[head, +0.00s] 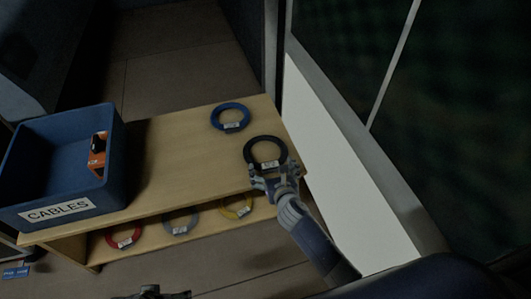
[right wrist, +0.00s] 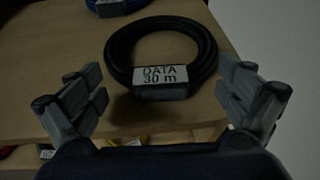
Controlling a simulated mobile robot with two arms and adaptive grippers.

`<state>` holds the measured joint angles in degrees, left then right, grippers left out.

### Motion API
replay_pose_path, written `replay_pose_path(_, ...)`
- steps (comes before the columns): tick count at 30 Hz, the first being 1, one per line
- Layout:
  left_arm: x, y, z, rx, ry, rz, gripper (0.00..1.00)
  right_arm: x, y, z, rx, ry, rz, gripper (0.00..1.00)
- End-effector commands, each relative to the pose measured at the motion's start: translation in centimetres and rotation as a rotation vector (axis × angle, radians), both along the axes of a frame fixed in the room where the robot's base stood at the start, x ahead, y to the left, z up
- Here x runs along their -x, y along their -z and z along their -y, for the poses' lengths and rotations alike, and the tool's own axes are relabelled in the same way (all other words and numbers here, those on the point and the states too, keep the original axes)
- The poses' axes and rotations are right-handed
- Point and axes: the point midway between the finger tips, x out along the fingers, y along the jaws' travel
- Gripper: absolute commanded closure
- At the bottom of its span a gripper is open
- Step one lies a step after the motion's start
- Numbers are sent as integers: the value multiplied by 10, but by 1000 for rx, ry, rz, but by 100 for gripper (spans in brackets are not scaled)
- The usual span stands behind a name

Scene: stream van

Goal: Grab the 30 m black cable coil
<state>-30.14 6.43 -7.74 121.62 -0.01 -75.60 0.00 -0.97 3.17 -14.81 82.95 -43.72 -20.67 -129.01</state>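The black cable coil (head: 265,140) lies flat on the right end of the wooden bench top. In the right wrist view the black coil (right wrist: 160,45) carries a white label reading "DATA 30 m" on its near side. My right gripper (head: 271,178) is at the near edge of the coil. In the right wrist view its fingers (right wrist: 155,105) are spread wide to both sides of the label, with nothing between them that they touch. A part that looks like my left gripper (head: 150,292) shows at the bottom edge, mostly cut off.
A blue coil (head: 230,117) lies behind the black one. A blue bin (head: 62,150) marked "CABLES" stands on the left of the bench (head: 180,150). Red (head: 124,237), grey (head: 180,222) and yellow (head: 237,205) coils lie on the lower shelf. A white wall panel (head: 335,175) borders the right.

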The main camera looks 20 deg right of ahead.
Motion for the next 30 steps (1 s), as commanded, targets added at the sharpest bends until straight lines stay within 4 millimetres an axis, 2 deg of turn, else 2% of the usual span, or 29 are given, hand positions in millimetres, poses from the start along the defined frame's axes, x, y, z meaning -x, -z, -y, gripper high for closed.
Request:
replay_pose_path(1, 0, 0, 0, 0, 0, 0, 14, 0, 0, 0, 0, 0, 0, 23)
replay_pose_path(9, 0, 0, 0, 0, 0, 0, 14, 0, 0, 0, 0, 0, -1, 84)
replay_pose_path(10, 0, 0, 0, 0, 0, 0, 14, 0, 1, 0, 0, 0, -1, 87)
replay_pose_path(24, -2, 1, 0, 1, 0, 7, 14, 0, -4, 0, 2, -1, 0, 87)
replay_pose_path(30, 2, 26, 1, -1, 3, -16, 14, 0, -16, 0, 2, -1, 3, 87)
